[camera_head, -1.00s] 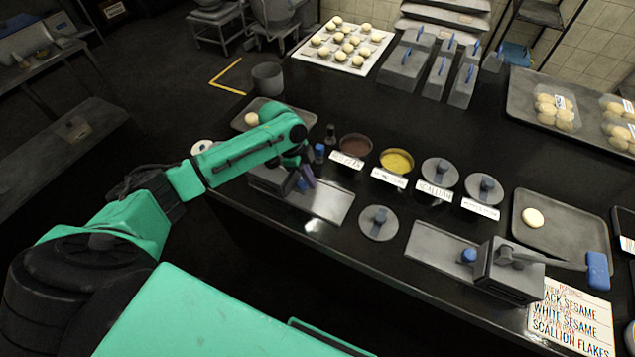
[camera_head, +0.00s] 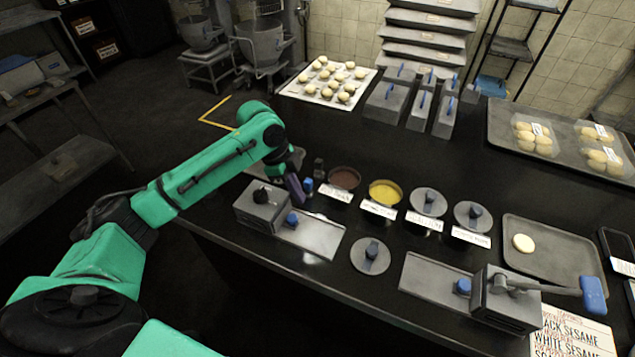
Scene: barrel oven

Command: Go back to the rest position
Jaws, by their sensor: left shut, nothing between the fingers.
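My left arm comes in from the left, and my left gripper (camera_head: 294,185) hangs over the counter (camera_head: 440,150) with its dark fingers pointing down. It is shut and empty. It is above and just behind the left grey box oven (camera_head: 262,205), apart from it as far as I can see. A blue knob stands close to the fingertips on the right. My right gripper is not in view.
Bowls of brown (camera_head: 344,178) and yellow (camera_head: 385,192) topping stand right of the gripper, beside lidded bowls (camera_head: 428,202). A loose round lid (camera_head: 370,256) lies in front. A second box oven (camera_head: 505,298) with a blue-handled lever and a tray with one bun (camera_head: 523,243) are at right.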

